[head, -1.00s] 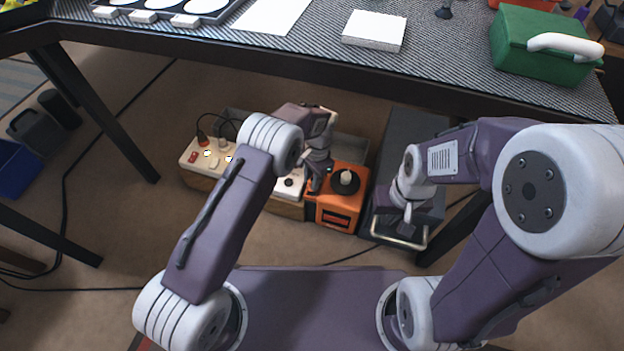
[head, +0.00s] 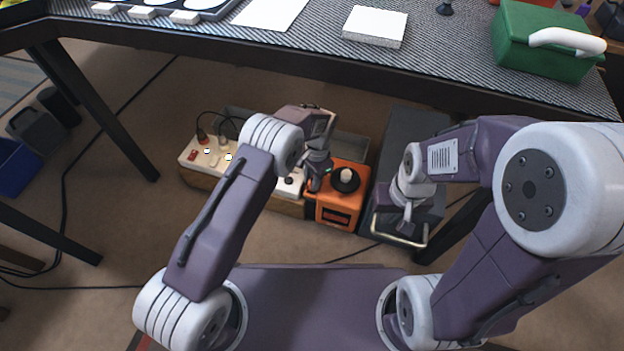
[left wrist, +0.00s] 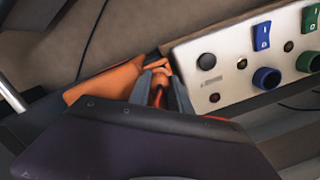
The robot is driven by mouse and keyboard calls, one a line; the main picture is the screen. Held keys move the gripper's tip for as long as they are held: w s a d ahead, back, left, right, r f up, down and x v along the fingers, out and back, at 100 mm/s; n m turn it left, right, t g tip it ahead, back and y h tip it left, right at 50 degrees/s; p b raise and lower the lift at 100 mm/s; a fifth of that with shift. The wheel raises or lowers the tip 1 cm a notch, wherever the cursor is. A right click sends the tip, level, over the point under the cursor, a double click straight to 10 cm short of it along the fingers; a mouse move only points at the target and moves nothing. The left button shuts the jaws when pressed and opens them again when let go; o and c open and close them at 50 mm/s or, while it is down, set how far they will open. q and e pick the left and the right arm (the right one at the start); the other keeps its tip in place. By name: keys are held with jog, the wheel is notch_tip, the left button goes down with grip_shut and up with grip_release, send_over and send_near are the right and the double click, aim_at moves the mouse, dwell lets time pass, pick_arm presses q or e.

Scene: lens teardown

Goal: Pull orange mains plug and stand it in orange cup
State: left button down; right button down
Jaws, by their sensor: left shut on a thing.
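My left gripper (head: 316,187) reaches down under the table, at the left edge of an orange box (head: 334,212) with a black disc and white knob on top. In the left wrist view its two grey fingers (left wrist: 160,92) are shut on a small orange piece (left wrist: 158,82), which looks like the orange mains plug. The fingers hide most of it, and I cannot tell whether it is still seated. My right gripper (head: 405,222) hangs over a dark case, and its fingers are too small to read. I cannot make out an orange cup for certain.
A white socket panel (head: 207,160) with black leads lies left of the orange box. The left wrist view shows a pale panel (left wrist: 222,82) with blue and green switches. The dark case (head: 400,135) has a metal handle. The table edge (head: 300,78) is overhead. A green box (head: 540,50) stands on it.

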pick_arm(q)
jog(key=shift+f, duration=0.1)
jog(key=c, duration=1.2)
grip_release()
jog(key=shift+o, duration=0.5)
jog(key=shift+s, duration=0.1)
jog(key=r+p, duration=0.1)
jog(key=r, duration=0.1)
jog(key=r+p, duration=0.2)
jog(key=r, duration=0.1)
jog(key=r+p, duration=0.2)
jog(key=r, duration=0.1)
jog(key=shift+w+d, duration=0.35)
jog(key=shift+w, duration=0.05)
jog(key=shift+f, duration=0.2)
